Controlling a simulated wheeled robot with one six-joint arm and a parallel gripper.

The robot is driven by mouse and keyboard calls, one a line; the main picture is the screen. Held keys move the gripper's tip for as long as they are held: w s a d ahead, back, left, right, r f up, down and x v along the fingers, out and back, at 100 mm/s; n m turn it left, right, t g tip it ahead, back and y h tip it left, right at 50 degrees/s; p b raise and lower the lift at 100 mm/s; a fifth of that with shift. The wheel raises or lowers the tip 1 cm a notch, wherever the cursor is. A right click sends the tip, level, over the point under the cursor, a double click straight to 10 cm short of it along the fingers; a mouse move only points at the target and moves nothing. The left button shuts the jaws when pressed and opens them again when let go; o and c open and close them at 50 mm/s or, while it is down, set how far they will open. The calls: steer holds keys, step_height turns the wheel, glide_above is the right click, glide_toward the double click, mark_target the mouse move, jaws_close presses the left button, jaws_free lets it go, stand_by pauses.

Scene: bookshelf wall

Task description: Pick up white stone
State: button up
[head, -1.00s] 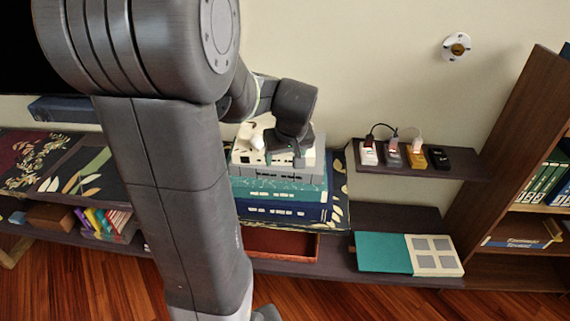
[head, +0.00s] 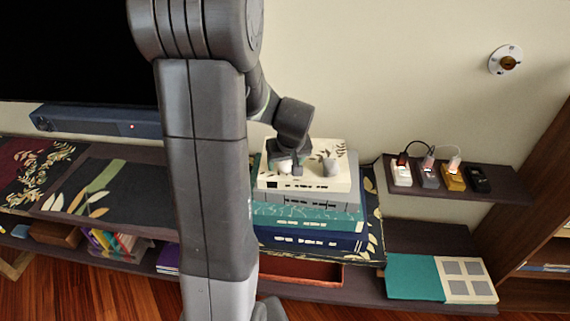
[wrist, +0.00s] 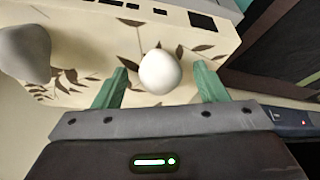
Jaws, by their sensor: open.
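The white stone (wrist: 160,72) is a smooth rounded lump on the cream, leaf-patterned top book (wrist: 100,45). In the wrist view it lies between the two green fingertips of my gripper (wrist: 161,84), with a gap on each side. My gripper is open and holds nothing. In the head view my gripper (head: 286,170) is down over the white stone (head: 284,163), which is partly hidden. A grey stone (head: 331,167) stands to the right on the same book; it also shows at the left of the wrist view (wrist: 25,54).
The book stack, with a grey, a teal (head: 290,219) and a blue book (head: 310,240), rests on a dark leaf-patterned mat. A small shelf (head: 440,188) with several plugged-in devices is to the right. A soundbar (head: 95,122) is at left.

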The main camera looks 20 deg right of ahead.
steer(key=c, duration=1.2)
